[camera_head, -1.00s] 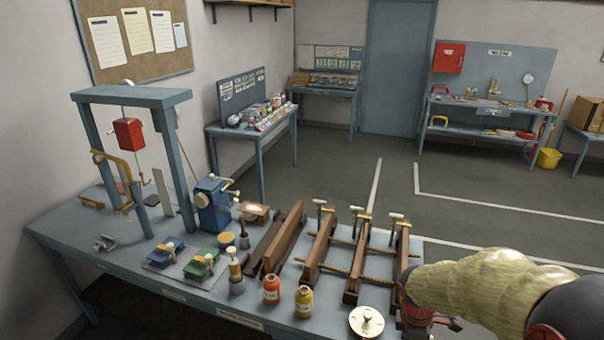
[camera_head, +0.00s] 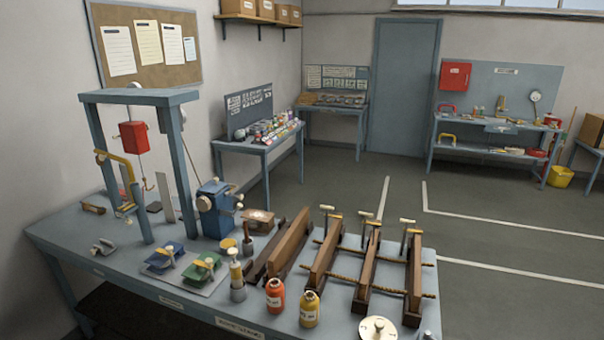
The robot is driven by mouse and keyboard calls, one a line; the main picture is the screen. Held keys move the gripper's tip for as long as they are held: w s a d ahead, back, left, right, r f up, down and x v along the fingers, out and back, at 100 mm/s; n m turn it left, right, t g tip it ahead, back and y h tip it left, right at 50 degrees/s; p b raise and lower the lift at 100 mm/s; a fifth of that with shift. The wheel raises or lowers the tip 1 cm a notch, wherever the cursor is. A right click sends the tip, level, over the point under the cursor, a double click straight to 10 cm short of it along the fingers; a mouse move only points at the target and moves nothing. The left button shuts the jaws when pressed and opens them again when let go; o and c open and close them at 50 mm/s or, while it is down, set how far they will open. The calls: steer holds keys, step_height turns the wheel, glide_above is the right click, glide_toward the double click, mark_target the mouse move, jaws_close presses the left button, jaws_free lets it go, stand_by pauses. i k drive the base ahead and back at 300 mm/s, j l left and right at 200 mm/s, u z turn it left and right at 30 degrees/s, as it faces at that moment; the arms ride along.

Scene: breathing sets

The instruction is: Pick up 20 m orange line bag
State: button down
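I cannot make out an orange line bag for certain in this view. An orange container with a pale label (camera_head: 275,294) stands upright at the front edge of the near blue bench, with a similar yellow container (camera_head: 308,308) to its right. I cannot tell whether either is a bag. Small red and yellow items (camera_head: 447,138) lie on the far workbench, too small to identify. My gripper is not in view.
The near bench (camera_head: 110,262) also holds wooden clamps (camera_head: 330,247), a blue winch (camera_head: 214,212) and a frame with a red block (camera_head: 134,136). A side table (camera_head: 262,150) stands by the left wall. The far workbench (camera_head: 490,143) has a yellow bucket (camera_head: 560,176) beside it. Open floor (camera_head: 340,190) lies between.

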mark_target(274, 288)
steer(key=i+j, duration=0.15)
steer(key=j, duration=0.25)
steer(key=i+j, duration=0.15)
steer(key=j, duration=0.25)
steer(key=i+j, duration=0.15)
steer(key=j, duration=0.2)
steer(key=i+j, duration=0.15)
steer(key=j, duration=0.25)
steer(key=i+j+z, duration=0.1)
steer(key=j, duration=0.3)
steer(key=i+j, duration=0.2)
steer(key=j, duration=0.2)
